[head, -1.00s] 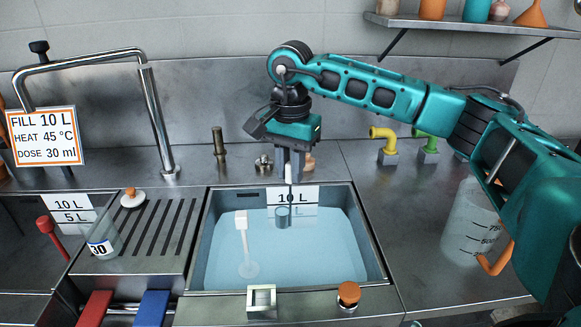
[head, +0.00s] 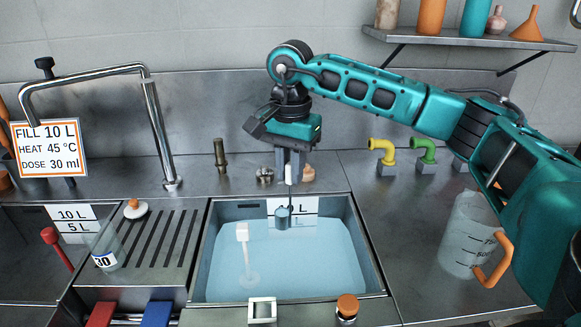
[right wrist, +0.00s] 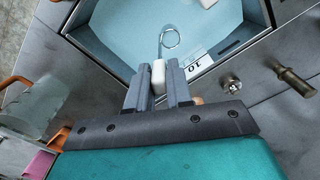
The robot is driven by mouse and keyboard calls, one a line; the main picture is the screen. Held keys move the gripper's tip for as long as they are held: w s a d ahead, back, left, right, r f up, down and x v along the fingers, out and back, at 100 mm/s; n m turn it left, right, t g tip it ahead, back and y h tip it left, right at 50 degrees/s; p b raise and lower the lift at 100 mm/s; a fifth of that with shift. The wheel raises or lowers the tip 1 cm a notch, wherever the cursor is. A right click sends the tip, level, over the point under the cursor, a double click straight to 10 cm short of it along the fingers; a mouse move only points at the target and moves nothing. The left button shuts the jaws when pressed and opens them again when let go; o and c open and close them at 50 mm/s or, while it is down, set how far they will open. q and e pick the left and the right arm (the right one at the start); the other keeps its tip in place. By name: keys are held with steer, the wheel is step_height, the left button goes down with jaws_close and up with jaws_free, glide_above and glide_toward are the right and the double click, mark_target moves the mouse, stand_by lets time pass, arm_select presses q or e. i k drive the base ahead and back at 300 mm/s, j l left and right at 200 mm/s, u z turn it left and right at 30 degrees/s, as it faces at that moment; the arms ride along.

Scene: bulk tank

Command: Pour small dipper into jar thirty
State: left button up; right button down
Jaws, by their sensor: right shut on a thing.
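My right gripper (head: 289,168) hangs over the back of the water-filled tank. It is shut on the white handle of the small dipper (head: 282,213), whose grey-blue cup hangs upright on a thin stem in front of the tank's back label. In the right wrist view the white handle (right wrist: 158,75) sits between the fingers, and the round cup rim (right wrist: 171,38) shows beyond it. I cannot tell whether the cup holds liquid. Jar thirty (head: 107,252), clear glass marked 30, stands at the left of the slotted drainboard, well left of the dipper. My left gripper is not in view.
A white-handled tool (head: 242,233) stands in the tank (head: 372,265). A tall faucet (head: 158,125) rises at the back left. An orange-knobbed lid (head: 134,208) lies on the drainboard. A graduated pitcher (head: 468,240) stands at right. Yellow (head: 382,148) and green pipes stand behind it.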

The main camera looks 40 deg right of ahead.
mark_target(103, 241)
steer(key=j, duration=0.5)
steer(key=k+j, duration=0.15)
steer(key=j, duration=0.8)
steer(key=k, duration=0.05)
